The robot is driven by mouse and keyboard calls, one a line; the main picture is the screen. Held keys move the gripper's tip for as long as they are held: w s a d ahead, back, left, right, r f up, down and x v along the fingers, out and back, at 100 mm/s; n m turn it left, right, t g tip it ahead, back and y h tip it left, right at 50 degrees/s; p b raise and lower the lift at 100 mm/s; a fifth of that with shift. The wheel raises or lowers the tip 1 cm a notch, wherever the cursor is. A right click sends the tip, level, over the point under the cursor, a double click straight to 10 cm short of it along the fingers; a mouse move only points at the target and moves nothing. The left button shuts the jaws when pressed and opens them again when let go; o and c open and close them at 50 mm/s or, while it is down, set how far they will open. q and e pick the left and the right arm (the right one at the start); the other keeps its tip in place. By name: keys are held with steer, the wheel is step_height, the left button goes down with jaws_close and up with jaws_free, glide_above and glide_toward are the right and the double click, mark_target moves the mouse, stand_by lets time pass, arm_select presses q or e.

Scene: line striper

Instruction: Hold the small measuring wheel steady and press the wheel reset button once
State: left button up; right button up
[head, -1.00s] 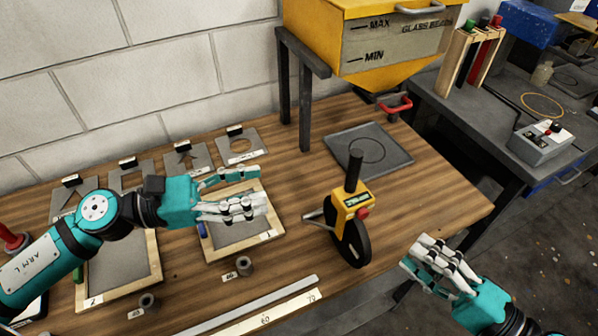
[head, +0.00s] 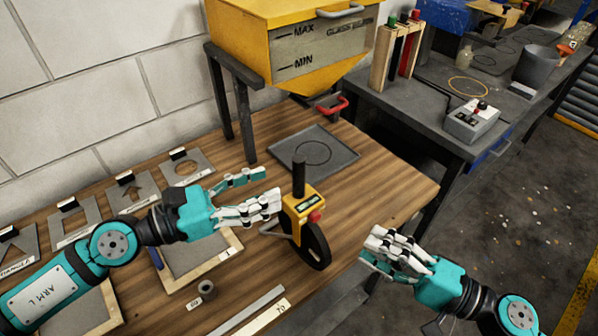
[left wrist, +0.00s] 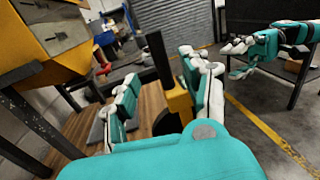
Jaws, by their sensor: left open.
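The small measuring wheel (head: 300,208) stands upright on the wooden bench, with a yellow body, black upright handle (head: 299,176), dark wheel and side bracket. Its red reset button (head: 314,216) faces right in the head view. My left gripper (head: 268,189) is open just left of the wheel, fingers pointing at it. In the left wrist view the black handle (left wrist: 159,58) and yellow body (left wrist: 180,103) show between its spread fingers; contact cannot be told. My right gripper (head: 374,247) is empty, right of the wheel past the bench edge; its fingers look spread in the left wrist view (left wrist: 232,60).
A yellow glass bead hopper (head: 300,40) on dark legs stands behind the wheel, with a red handle (head: 332,106). A grey plate (head: 330,150) lies behind the wheel. Stencil plates (head: 132,199) and a framed tray (head: 195,255) lie to the left. The bench's right end is clear.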

mark_target(300, 175)
arm_select(q)
steer(key=x, duration=0.7)
steer(key=shift+w+d, duration=0.1)
steer(key=shift+d, duration=0.05)
jaws_close()
stand_by(0.5)
arm_select(e)
steer(key=shift+c, duration=0.2)
jaws_close()
stand_by(1.1)
